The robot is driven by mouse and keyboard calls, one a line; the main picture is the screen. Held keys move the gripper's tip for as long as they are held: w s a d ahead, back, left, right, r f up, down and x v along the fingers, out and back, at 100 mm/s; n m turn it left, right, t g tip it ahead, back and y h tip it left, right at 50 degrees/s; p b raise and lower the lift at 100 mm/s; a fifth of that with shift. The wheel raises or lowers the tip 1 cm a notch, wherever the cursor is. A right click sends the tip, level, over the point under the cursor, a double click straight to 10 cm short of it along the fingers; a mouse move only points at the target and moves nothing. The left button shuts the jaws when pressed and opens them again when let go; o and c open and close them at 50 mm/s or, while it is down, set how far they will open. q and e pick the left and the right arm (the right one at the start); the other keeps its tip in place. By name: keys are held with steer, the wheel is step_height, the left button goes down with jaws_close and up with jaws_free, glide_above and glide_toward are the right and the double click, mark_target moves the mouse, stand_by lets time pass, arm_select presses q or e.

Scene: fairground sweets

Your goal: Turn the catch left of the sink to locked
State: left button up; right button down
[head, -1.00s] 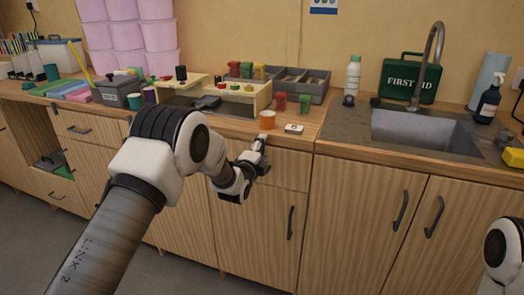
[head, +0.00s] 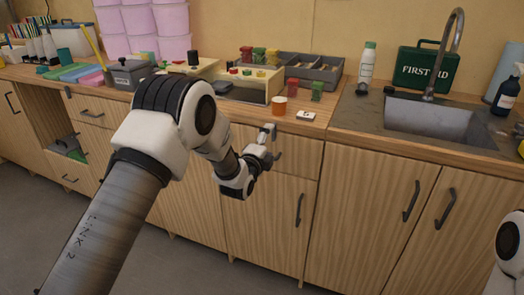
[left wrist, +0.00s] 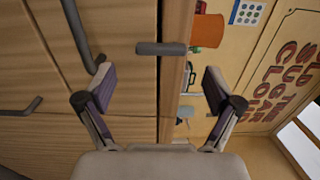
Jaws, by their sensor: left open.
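The catch (left wrist: 161,48) is a short grey bar in the left wrist view. It lies across the line between the worktop's front edge and the wooden front below it. My left gripper (left wrist: 156,92) is open and empty. Its two fingers stand apart, with the catch ahead of them and between them in the picture. In the head view the left gripper (head: 268,144) is at the cabinet front, below the worktop edge and left of the sink (head: 430,118). The catch is hard to tell from the fingers there. My right gripper is out of view.
An orange cup (head: 279,106) stands on the worktop just above the left gripper; it also shows in the left wrist view (left wrist: 207,31). A small white block (head: 306,116) and green and red pieces are beside it. Dark handles (head: 299,208) stick out from the fronts.

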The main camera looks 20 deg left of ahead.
arm_select(q)
steer(key=s, duration=0.8)
steer(key=shift+a, duration=0.15)
steer(key=s+f+n+g+p, duration=0.4)
steer(key=s+f+g+p, duration=0.5)
steer(key=s+f, duration=1)
steer(key=s+f+n+g, duration=0.2)
steer(key=s+n+g, duration=0.2)
steer(key=s+n, duration=0.3)
steer(key=s+f+n+g+p, duration=0.1)
steer(key=s+n+g, duration=0.4)
steer(key=s, duration=1.2)
steer(key=f+n, duration=0.1)
steer(key=n, duration=0.2)
steer(key=shift+s, duration=0.3)
